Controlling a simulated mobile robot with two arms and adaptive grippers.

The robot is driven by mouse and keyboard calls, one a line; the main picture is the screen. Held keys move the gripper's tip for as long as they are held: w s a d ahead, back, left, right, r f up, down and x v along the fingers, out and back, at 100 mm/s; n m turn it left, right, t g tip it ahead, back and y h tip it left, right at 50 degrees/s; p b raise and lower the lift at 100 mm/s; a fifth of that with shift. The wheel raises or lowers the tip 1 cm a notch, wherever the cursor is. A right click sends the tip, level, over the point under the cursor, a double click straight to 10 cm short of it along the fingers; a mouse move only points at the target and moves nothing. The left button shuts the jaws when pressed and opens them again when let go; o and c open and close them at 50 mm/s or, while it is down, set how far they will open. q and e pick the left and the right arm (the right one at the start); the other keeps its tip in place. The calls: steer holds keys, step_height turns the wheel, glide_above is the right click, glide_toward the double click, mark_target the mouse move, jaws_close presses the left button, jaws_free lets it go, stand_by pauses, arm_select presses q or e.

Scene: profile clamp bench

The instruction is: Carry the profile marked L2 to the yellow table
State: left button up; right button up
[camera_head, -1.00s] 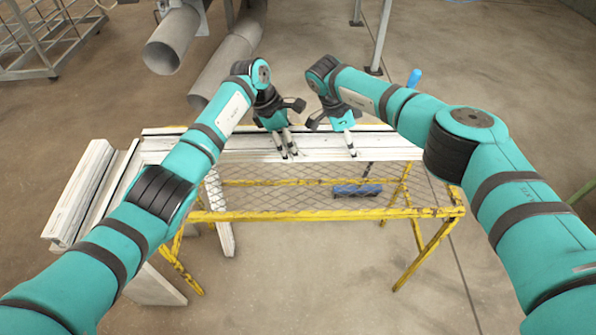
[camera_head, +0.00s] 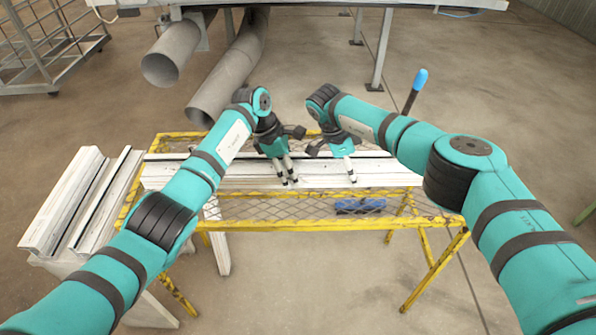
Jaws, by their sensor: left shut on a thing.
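A long white profile (camera_head: 320,175) lies lengthwise across the far half of the yellow table (camera_head: 300,222), over its mesh top. I cannot tell whether it rests on the mesh or hangs just above it. Its left end passes behind my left arm, and no L2 mark is readable. My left gripper (camera_head: 289,179) points down, shut on the profile near its middle. My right gripper (camera_head: 351,176) points down on the same profile, a little to the right, its fingers close together on it.
More white profiles (camera_head: 65,200) lie on a stand to the left, close to the yellow table. A blue object (camera_head: 360,205) shows at the table's front right. A blue-topped post (camera_head: 419,80) stands behind it. Large grey pipes (camera_head: 225,75) and a bench with legs are at the back.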

mark_target(292, 190)
arm_select(q)
steer(key=shift+w, duration=0.1)
arm_select(e)
steer(key=shift+f, duration=0.2)
